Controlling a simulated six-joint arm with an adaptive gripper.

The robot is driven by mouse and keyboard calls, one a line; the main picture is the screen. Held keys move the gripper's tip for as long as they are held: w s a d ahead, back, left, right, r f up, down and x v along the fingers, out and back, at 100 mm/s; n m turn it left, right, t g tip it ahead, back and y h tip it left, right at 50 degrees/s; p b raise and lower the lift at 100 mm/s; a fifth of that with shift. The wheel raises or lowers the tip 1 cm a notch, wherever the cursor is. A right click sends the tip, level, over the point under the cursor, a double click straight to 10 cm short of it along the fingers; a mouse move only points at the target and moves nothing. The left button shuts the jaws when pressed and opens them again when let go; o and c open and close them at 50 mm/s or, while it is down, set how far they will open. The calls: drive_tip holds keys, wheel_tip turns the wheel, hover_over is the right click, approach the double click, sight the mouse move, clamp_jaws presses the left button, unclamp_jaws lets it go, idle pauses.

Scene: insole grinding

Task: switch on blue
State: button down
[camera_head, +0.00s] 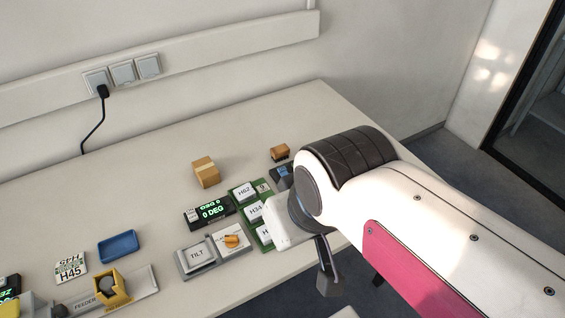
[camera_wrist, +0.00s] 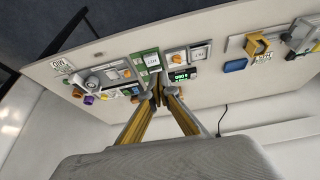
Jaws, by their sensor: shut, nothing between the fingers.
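A dark unit with a small blue part (camera_head: 284,171) stands on the table just left of my arm's wrist in the head view. My arm hides whatever lies to its right. In the wrist view a panel with small coloured knobs (camera_wrist: 100,82) lies to the left of my fingers; I cannot tell which part of it is the blue one. My gripper (camera_wrist: 163,92) is shut and empty, its yellow fingers converging near the green board (camera_wrist: 148,62). I cannot tell if the fingertips touch anything. The head view does not show the fingertips clearly.
A green board with white labelled keys (camera_head: 243,192), a DEG display (camera_head: 208,212) and a TILT key (camera_head: 197,256) stand near my arm. A wooden block (camera_head: 206,172) and a blue tray (camera_head: 118,246) lie to the left. The back of the table (camera_head: 250,120) is clear.

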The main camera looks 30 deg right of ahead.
drive_tip(key=w, duration=0.1)
drive_tip(key=m+g, duration=0.3)
drive_tip(key=m, duration=1.3)
hover_over(281, 168)
drive_tip(key=s, duration=0.3)
wheel_tip(281, 168, down, 9)
drive_tip(key=shift+d+m, duration=0.1)
drive_tip(key=shift+m, duration=0.7)
drive_tip(key=shift+f, duration=0.1)
drive_tip(key=f, duration=0.4)
drive_tip(key=w+f, duration=0.1)
drive_tip(key=f, duration=0.4)
drive_tip(key=w+f, duration=0.1)
drive_tip(key=f, duration=0.3)
drive_tip(key=shift+w+f, duration=0.2)
drive_tip(key=shift+w, duration=0.05)
